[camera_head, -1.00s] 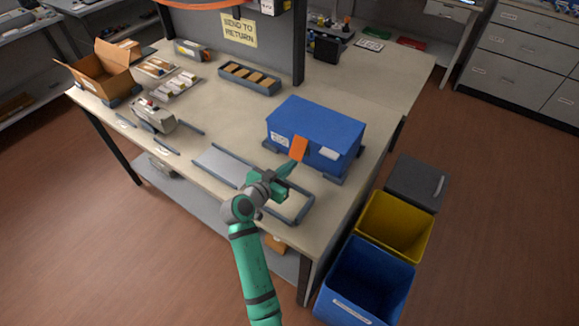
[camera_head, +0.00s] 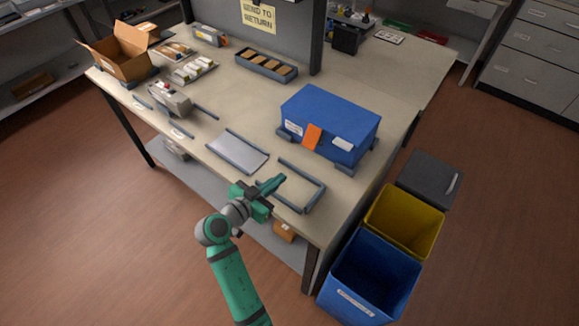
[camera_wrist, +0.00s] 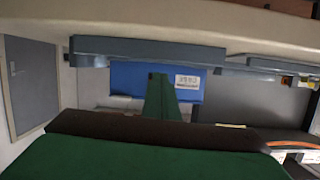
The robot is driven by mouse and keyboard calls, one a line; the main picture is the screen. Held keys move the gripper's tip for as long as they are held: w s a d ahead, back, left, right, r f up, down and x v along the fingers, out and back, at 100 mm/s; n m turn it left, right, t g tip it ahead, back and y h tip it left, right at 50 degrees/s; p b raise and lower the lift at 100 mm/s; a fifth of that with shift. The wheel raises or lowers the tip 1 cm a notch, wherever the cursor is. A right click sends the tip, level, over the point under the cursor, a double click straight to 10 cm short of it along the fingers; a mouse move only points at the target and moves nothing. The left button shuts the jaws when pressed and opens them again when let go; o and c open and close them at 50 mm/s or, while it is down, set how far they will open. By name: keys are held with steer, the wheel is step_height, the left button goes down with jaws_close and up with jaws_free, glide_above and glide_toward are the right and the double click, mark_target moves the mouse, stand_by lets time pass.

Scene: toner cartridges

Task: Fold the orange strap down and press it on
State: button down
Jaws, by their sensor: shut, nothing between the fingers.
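The blue box (camera_head: 333,110) stands closed on the bench, with white labels on its front. The orange strap (camera_head: 312,137) hangs from the box's top front edge down over its front face. I cannot tell whether it lies fully flat there. My gripper (camera_head: 279,180) is shut and empty, in front of the box and clear of the strap, near the bench's front edge. In the wrist view, my closed green fingers (camera_wrist: 160,96) point at the blue box front (camera_wrist: 128,78). The strap cannot be made out in that view.
A yellow bin (camera_head: 403,222) and a blue bin (camera_head: 371,277) stand on the floor at right. An open carton (camera_head: 122,52) sits far left.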

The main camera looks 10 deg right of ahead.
mark_target(311, 137)
step_height(311, 137, up, 10)
steer(key=m+g+y, duration=0.2)
steer(key=m+y, duration=0.1)
steer(key=m, duration=1.4)
steer(key=x, duration=0.9)
steer(key=d+x, duration=0.1)
steer(key=x, duration=0.4)
steer(key=shift+r, duration=0.35)
steer(key=shift+h, duration=0.3)
steer(key=shift+f, duration=0.1)
